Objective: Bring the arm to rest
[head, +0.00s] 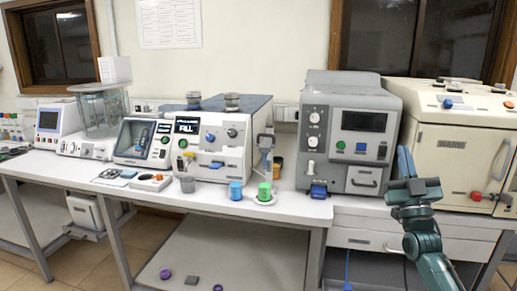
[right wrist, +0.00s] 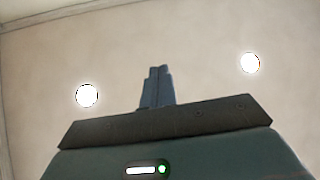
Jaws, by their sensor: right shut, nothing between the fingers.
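My right arm (head: 428,240) comes in from the lower right in the head view. My right gripper (head: 405,162) points upward in front of the gap between the grey instrument and the large cream cabinet. In the right wrist view its fingers (right wrist: 157,86) are together, shut and empty, against the ceiling. My left gripper does not show in either view.
A long white bench (head: 225,205) carries a grey instrument (head: 325,95), a cream cabinet (head: 465,145) and a white analyser (head: 215,150). A blue cup (head: 236,191) and a green-topped container (head: 265,190) stand near its front edge. The right gripper appears clear of contact, though depth is uncertain.

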